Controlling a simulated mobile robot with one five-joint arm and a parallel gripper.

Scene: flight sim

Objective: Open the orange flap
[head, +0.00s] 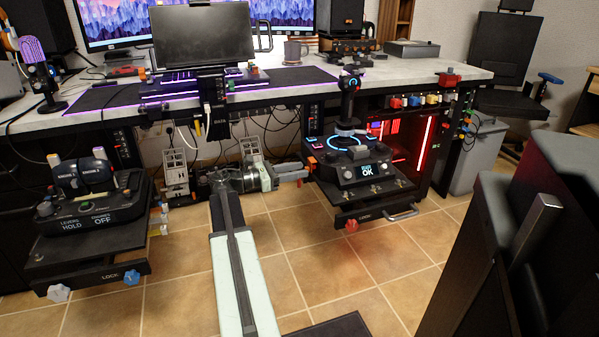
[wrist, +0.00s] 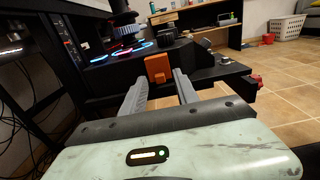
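The orange flap (wrist: 157,69) shows in the wrist view as a small upright orange piece on the near side of the black joystick base (wrist: 120,70). My gripper (wrist: 161,77) is open, with its two grey fingers apart. The flap appears between and just past the fingertips; I cannot tell whether they touch it. In the head view my gripper (head: 304,173) reaches the left side of the joystick base (head: 352,160), which has a lit screen reading OK.
The joystick base stands on a black shelf (head: 375,197) with a red knob (head: 351,226) below. A throttle unit (head: 90,205) stands at left. Cables hang under the desk (head: 290,75) behind my arm. The tiled floor (head: 300,265) in front is mostly clear.

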